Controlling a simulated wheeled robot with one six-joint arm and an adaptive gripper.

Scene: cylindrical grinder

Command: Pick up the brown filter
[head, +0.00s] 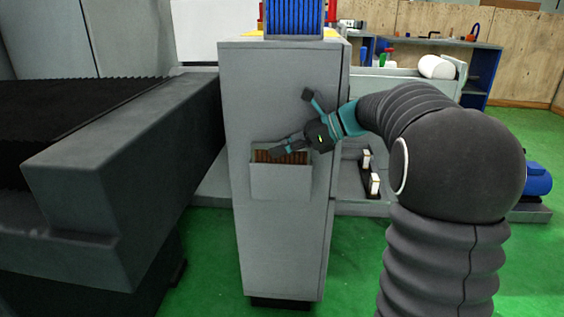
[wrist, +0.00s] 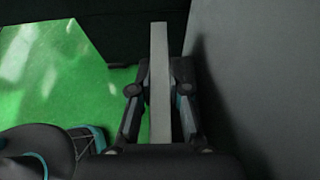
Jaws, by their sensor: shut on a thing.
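The brown filter (head: 268,157) sits upright in a grey pocket (head: 281,182) on the front of a tall grey cabinet. Only its upper brown strip shows above the pocket's front wall. My gripper (head: 287,149) reaches in from the right and is at the filter's top edge. In the wrist view my gripper (wrist: 159,85) has its two fingers closed on either side of a thin grey edge (wrist: 160,60), seemingly the filter's frame. The filter's lower part is hidden by the pocket.
The cabinet (head: 275,250) stands close behind the pocket. A blue filter (head: 294,16) stands on its top. A large dark grey machine part (head: 100,180) juts out at left. Green floor (head: 350,270) is open at lower right.

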